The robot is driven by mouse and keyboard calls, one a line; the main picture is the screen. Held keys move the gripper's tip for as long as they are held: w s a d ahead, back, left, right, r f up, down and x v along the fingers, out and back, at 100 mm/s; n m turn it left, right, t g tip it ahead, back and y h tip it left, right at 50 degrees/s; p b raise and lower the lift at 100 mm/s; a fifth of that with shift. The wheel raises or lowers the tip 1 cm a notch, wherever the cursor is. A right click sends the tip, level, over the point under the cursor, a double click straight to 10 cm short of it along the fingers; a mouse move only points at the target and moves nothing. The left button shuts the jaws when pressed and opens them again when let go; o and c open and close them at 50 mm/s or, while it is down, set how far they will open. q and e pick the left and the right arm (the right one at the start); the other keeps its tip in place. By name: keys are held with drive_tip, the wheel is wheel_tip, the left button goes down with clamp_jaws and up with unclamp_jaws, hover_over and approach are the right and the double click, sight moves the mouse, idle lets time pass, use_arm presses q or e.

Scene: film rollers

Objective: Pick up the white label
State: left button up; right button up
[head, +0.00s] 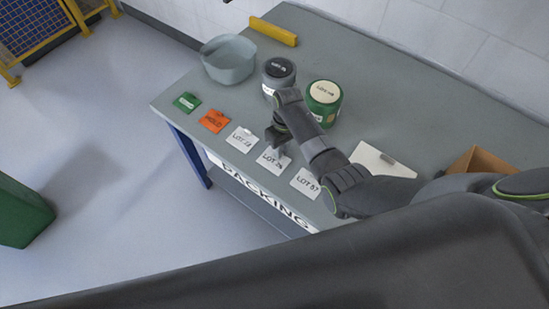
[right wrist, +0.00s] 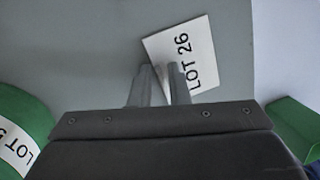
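Three white labels lie in a row along the front edge of the grey table: one reading LOT with a blurred number (head: 242,140), one reading LOT 26 (head: 269,163), and another LOT label (head: 305,184). My right gripper (head: 279,151) points down at the back edge of the LOT 26 label. In the right wrist view, its two fingers (right wrist: 161,70) stand apart with a narrow gap, at the edge of the LOT 26 label (right wrist: 192,52); one finger overlaps the label. Contact cannot be told. My left gripper is not in view.
An orange HOLD card (head: 214,121) and a green card (head: 187,102) continue the row leftward. Behind stand a dark-lidded jar (head: 279,69), a green jar (head: 323,103) and a grey bowl (head: 228,62). A white board (head: 382,161) and a cardboard box (head: 478,161) are at right.

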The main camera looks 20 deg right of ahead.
clamp_jaws()
